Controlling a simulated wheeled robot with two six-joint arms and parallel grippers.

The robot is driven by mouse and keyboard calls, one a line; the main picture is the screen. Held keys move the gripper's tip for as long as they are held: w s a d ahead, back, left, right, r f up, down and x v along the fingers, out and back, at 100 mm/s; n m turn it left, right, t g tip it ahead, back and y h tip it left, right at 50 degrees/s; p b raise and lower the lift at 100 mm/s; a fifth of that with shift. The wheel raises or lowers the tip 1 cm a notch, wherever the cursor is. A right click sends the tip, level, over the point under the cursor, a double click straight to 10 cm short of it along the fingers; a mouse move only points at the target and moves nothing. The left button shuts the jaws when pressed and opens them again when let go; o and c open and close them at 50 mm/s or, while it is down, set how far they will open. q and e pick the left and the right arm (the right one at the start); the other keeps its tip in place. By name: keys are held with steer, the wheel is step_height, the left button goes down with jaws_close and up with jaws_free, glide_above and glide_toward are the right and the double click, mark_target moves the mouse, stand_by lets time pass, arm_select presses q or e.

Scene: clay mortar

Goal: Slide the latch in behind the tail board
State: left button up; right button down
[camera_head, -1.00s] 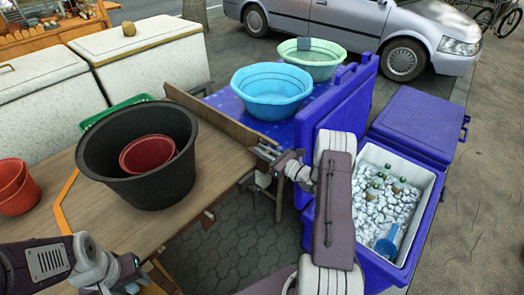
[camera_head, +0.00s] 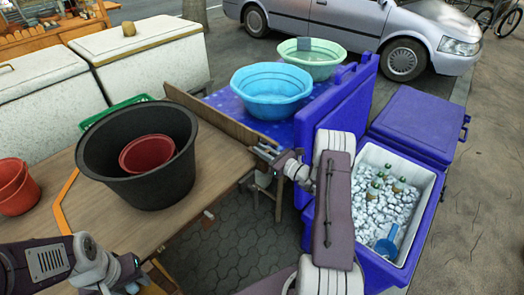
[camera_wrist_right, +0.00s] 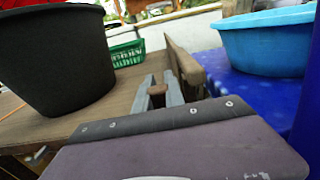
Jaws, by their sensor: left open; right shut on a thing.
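The tail board (camera_head: 222,118) is a long brown plank standing on edge along the right end of the wooden table. In the right wrist view the tail board (camera_wrist_right: 184,62) runs away just right of my right gripper (camera_wrist_right: 157,92). That gripper is shut on a small brown block, seemingly the latch (camera_wrist_right: 157,89). In the head view my right gripper (camera_head: 262,152) is at the board's near end, and the latch is too small to make out. Whether the latch touches the board I cannot tell. My left gripper (camera_head: 136,284) is low at the bottom left, away from the board, its fingers barely visible.
A black tub (camera_head: 135,185) with a red bowl (camera_head: 147,155) stands on the wooden table (camera_head: 215,178). Beyond the board, blue (camera_head: 270,105) and green (camera_head: 315,70) basins stand on a blue table. An open blue cooler (camera_head: 432,205) of ice is at right. Paving lies below.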

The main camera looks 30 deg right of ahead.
steer(key=shift+w+a, duration=0.1)
steer(key=shift+w, duration=0.2)
steer(key=shift+s+r, duration=0.1)
steer(key=c, duration=1.7)
jaws_free()
steer(key=shift+w, duration=0.2)
steer(key=v, duration=0.9)
